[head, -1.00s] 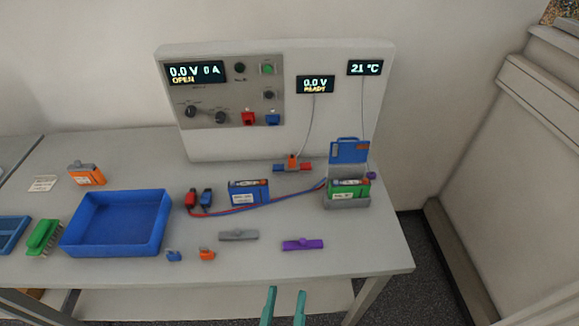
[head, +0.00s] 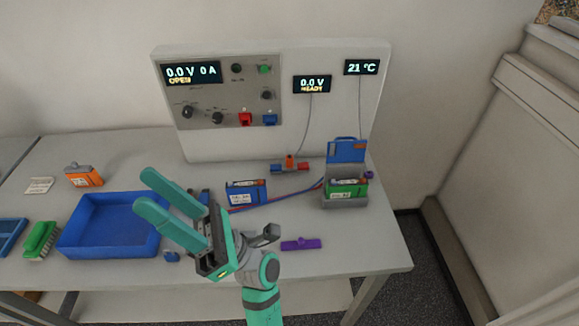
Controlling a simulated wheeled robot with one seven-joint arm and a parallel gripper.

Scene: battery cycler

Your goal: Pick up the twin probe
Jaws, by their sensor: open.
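The twin probe (head: 290,164) appears to be the small piece with an orange middle and red and blue ends. It lies at the back of the bench, below the panel, with a thin cable up to the "0.0 V READY" display (head: 312,85). My gripper (head: 143,190) is open and empty, its two teal fingers pointing up and left in the picture. The fingers appear over the blue tray's right part, well left of the probe. Nothing covers the probe.
A purple bar (head: 300,244) lies near the front. The blue tray (head: 75,248) is at left.

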